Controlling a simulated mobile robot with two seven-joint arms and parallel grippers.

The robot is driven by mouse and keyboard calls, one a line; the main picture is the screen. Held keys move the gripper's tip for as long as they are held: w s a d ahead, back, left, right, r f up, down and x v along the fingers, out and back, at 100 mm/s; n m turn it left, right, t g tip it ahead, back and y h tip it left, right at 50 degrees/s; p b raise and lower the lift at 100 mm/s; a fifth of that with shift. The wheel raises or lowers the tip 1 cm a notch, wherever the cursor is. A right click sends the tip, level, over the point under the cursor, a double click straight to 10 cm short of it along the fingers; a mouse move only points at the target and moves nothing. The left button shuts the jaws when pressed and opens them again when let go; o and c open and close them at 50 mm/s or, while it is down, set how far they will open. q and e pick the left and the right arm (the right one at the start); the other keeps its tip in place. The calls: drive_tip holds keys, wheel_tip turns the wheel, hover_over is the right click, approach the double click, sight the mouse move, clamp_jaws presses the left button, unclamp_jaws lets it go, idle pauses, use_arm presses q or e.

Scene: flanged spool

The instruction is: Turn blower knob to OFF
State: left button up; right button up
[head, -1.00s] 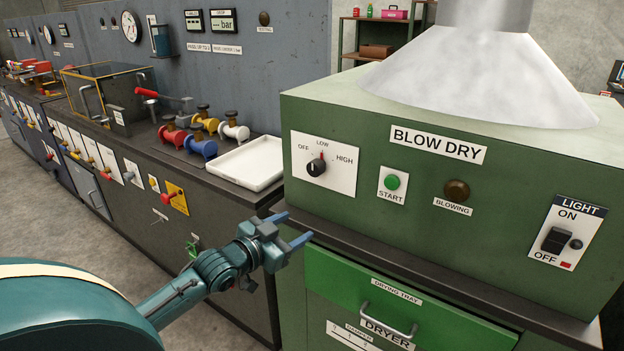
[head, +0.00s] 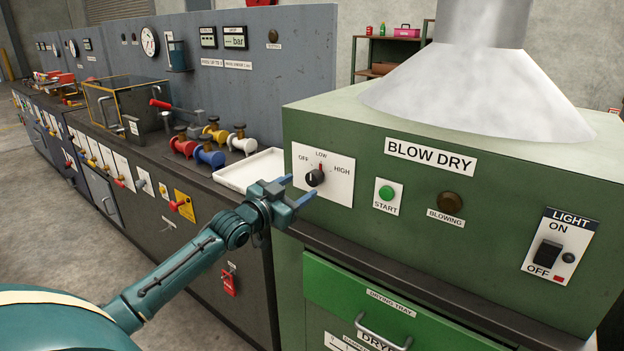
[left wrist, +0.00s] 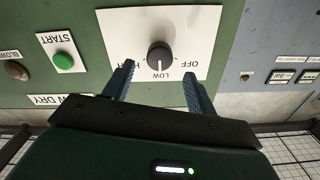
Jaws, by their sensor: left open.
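The blower knob (head: 314,178) is a round black knob on a white plate marked OFF, LOW and HIGH, on the front of the green BLOW DRY box. Its pointer is toward LOW. It also shows in the left wrist view (left wrist: 160,57), between and beyond the two fingers. My left gripper (head: 296,190) is open and empty, with its blue fingertips in front of the plate, apart from the knob. In the left wrist view the gripper (left wrist: 160,85) spans the knob's sides, and its pointer line meets the LOW mark. My right gripper is not in view.
A green START button (head: 386,193), a dark BLOWING lamp (head: 450,202) and a LIGHT switch (head: 547,252) are right of the knob. The DRYING TRAY drawer (head: 400,310) is below.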

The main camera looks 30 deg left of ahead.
sight(311, 180)
use_arm(q)
drive_tip(key=shift+w+d, duration=0.15)
drive_tip(key=shift+w, duration=1.45)
drive_tip(key=shift+w+d, duration=0.15)
drive_tip(key=shift+w, duration=1.4)
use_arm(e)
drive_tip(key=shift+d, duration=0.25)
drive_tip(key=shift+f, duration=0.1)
use_arm(q)
drive_tip(key=c, duration=1)
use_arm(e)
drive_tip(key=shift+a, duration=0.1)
